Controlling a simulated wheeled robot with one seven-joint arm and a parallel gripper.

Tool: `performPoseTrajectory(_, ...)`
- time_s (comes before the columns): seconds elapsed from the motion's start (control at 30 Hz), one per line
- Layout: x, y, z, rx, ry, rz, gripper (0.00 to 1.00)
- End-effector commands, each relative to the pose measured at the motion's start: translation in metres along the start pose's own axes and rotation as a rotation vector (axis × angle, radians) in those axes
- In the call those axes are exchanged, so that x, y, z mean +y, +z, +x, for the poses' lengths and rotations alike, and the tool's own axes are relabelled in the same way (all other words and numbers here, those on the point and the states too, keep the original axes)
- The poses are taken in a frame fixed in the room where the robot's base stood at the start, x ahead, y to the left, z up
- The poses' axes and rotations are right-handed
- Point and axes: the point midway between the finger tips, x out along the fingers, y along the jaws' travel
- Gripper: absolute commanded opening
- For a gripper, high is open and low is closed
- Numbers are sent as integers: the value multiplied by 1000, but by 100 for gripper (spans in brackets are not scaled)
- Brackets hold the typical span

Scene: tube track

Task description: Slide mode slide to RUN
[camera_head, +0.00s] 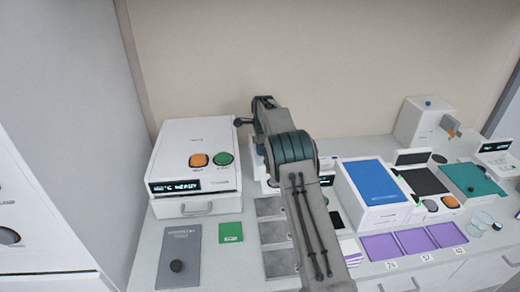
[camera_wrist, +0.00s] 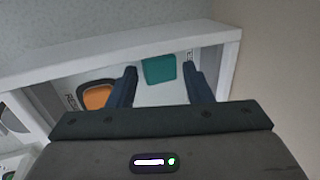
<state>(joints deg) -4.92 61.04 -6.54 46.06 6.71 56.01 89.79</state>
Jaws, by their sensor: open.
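My gripper (camera_wrist: 159,69) is open, its two dark fingers apart with nothing between them. Beyond the fingertips in the wrist view is a white framed panel (camera_wrist: 205,48). It carries a teal square piece (camera_wrist: 159,69), seen in the gap between the fingers, and an orange rounded piece (camera_wrist: 97,97) left of the left finger. I cannot tell whether the fingers touch the panel. I cannot pick out a mode slide or a RUN mark. In the head view my arm hides much of the device behind it.
A white box (camera_head: 195,158) with orange and green round buttons and a lit display stands left of my arm. A blue-topped box (camera_head: 375,182) stands to the right, and purple trays (camera_head: 412,241) lie in front. A grey plate (camera_head: 178,256) lies at the front left.

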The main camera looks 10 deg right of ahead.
Motion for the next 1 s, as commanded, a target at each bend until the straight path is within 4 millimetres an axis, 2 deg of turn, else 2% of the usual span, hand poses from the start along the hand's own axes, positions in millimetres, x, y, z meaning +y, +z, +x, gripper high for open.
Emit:
performPoseTrajectory(0.27, 0, 0, 1, 0, 0, 0, 45)
performPoseTrajectory(0.37, 0, 0, 1, 0, 0, 0, 21)
performPoseTrajectory(0.67, 0, -2, 1, 0, 0, 0, 21)
performPoseTrajectory(1.0, 0, -15, 0, 0, 1, 2, 21)
